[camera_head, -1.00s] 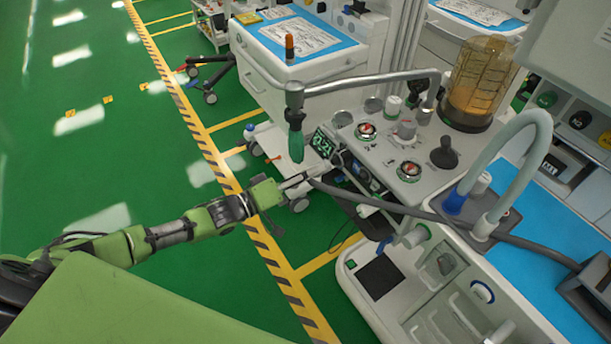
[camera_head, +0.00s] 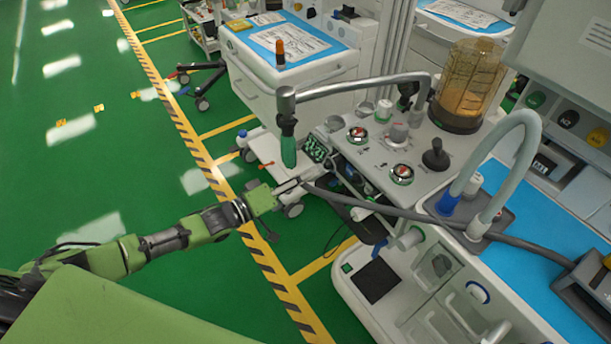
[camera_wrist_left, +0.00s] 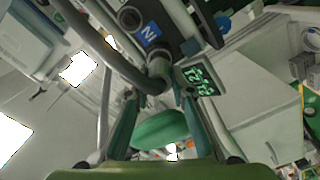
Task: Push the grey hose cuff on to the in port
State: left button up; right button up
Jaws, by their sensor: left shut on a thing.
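My left gripper (camera_head: 300,184) reaches in from the left, beside the front of the anaesthesia machine. It is shut on the grey hose cuff, at the end of the dark grey hose (camera_head: 450,222). In the left wrist view the cuff (camera_wrist_left: 158,72) sits between the two fingertips (camera_wrist_left: 158,95). The hose (camera_wrist_left: 98,45) curves from it to the upper left. The blue IN label (camera_wrist_left: 150,33) and a dark round port (camera_wrist_left: 130,17) beside it show above the cuff. The cuff looks apart from that port, though the depth is hard to judge. My right gripper is not in view.
A green bag (camera_head: 288,148) hangs from a grey bent arm (camera_head: 360,84), just above my gripper. A small lit screen (camera_head: 316,148) is close to the fingertips. The machine top carries knobs and an amber canister (camera_head: 470,85). Green floor (camera_head: 90,165) at left is clear.

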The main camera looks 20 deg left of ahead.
pick_arm(q)
jog(key=shift+b+x, duration=0.35)
jog(key=shift+x, duration=0.55)
dwell(0.5)
jog(key=shift+w+d, duration=0.3)
jog(key=shift+w, duration=0.1)
jog(key=o, duration=1.1)
jog(key=shift+c, duration=0.2)
jog(key=shift+s, duration=0.1)
jog(key=v, duration=0.7)
jog(key=shift+s+a, duration=0.3)
